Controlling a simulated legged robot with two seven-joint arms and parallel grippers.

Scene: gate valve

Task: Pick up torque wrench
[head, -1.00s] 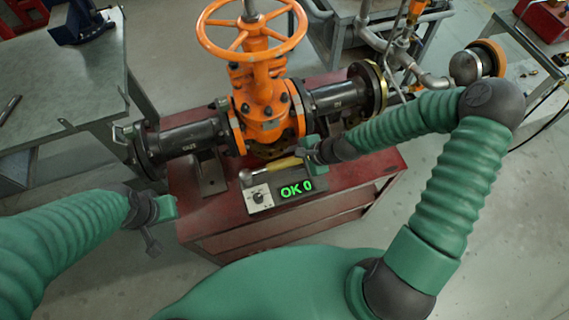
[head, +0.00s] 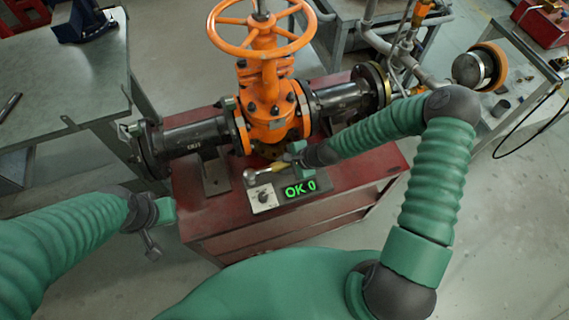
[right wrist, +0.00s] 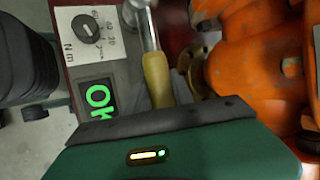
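The torque wrench (head: 262,174) has a silver head and shaft and a yellow handle. It lies at the tester on the red cabinet top, below the orange valve. In the right wrist view its handle (right wrist: 157,78) runs under the near edge of my right gripper (right wrist: 165,120). In the head view my right gripper (head: 294,158) is at the handle's right end and covers part of it. Its fingertips are hidden, so I cannot tell whether they are closed on the handle. My left gripper (head: 154,228) hangs left of the cabinet, away from the wrench; its finger gap is unclear.
A grey table (head: 60,90) stands at the left.

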